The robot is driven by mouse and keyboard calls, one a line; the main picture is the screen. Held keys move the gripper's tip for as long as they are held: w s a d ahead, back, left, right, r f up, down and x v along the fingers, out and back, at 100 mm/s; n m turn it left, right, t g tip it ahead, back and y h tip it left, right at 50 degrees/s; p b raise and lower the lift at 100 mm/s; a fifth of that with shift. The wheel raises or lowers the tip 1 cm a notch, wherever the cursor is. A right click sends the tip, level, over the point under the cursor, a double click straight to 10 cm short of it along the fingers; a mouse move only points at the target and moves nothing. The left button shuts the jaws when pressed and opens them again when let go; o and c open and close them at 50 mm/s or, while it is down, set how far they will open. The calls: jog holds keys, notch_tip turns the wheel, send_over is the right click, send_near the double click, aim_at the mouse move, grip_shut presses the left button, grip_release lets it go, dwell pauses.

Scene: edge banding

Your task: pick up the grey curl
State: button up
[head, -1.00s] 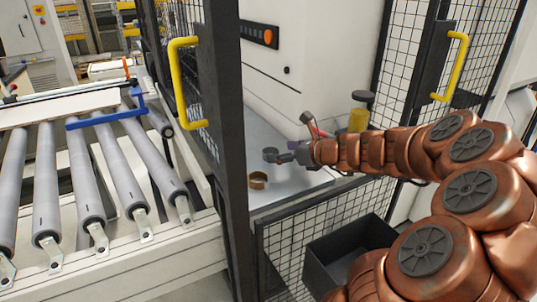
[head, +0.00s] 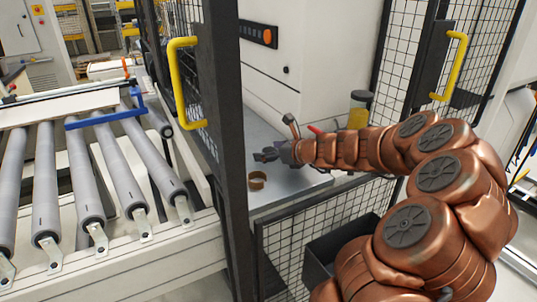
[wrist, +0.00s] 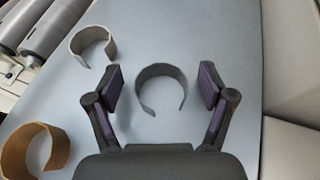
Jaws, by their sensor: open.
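The grey curl (wrist: 160,71) is a dark grey open ring on the pale surface, its gap facing the gripper body in the wrist view. My gripper (wrist: 161,86) is open, one finger on each side of the curl, with clear gaps between the pads and the curl. In the head view my gripper (head: 264,155) is low over the grey table inside the cell doorway. I cannot make out the grey curl apart from the fingers there.
A beige-grey curl (wrist: 88,36) lies left of the left finger, and a brown curl (wrist: 14,148) lies at lower left. The brown curl also shows in the head view (head: 257,182). A dark door post (head: 226,130) and mesh panel (head: 305,232) bound the cell; a black bin (head: 335,245) stands below.

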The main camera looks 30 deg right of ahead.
jog(key=c, duration=0.8)
jog(key=shift+r, duration=0.1)
jog(key=shift+c, duration=0.2)
